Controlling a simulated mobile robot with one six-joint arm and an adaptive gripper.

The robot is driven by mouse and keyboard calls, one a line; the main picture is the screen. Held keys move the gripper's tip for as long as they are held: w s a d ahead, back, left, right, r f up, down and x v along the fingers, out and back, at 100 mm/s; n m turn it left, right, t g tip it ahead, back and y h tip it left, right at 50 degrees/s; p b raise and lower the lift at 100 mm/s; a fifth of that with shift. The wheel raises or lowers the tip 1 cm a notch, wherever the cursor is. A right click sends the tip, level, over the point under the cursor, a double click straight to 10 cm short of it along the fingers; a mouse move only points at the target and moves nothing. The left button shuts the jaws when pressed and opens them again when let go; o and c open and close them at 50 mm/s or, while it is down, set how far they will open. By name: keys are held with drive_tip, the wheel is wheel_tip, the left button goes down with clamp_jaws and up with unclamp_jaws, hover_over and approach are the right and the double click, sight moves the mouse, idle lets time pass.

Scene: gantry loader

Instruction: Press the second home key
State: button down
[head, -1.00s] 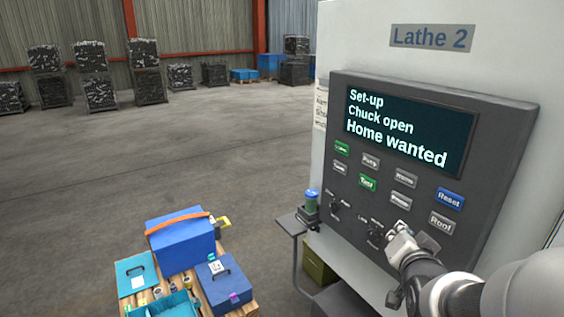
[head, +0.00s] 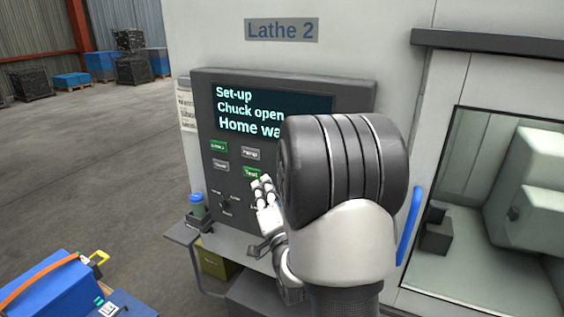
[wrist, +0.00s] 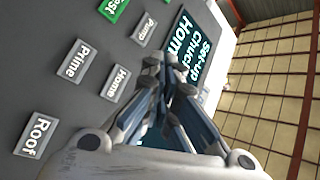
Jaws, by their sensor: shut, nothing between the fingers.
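The control panel (head: 214,184) of Lathe 2 carries two rows of labelled keys under a screen. A grey key lettered Home (wrist: 120,82) shows in the wrist view, left of my fingers; I see no other key so lettered. My arm hides it in the head view. The screen (head: 236,105) reads Set-up, Chuck open and Home, its last word partly covered. My gripper (head: 263,184) is shut and empty in front of the panel, near the green Test key (head: 251,172). Its fingers (wrist: 168,75) overlap the screen in the wrist view; their gap to the panel is unclear.
Rotary knobs (head: 224,205) sit low on the panel. A blue-capped container (head: 197,207) stands on a side shelf. The lathe window (head: 470,215) is at right, boxes at lower left.

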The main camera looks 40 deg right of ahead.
drive_tip(key=w+d+p, duration=0.1)
drive_tip(key=w+d, duration=0.2)
drive_tip(key=d, duration=0.5)
drive_tip(key=shift+w, duration=0.25)
idle(1.4)
drive_tip(key=shift+w+d, duration=0.15)
drive_tip(key=shift+d, duration=0.25)
drive_tip(key=shift+w+d+b, duration=0.15)
drive_tip(key=shift+d+b, duration=0.2)
drive_tip(key=shift+b, duration=0.15)
idle(0.5)
drive_tip(key=shift+a, duration=0.15)
drive_tip(key=shift+s+a+b, duration=0.35)
drive_tip(key=shift+a+b, duration=0.1)
drive_tip(key=shift+a, duration=0.15)
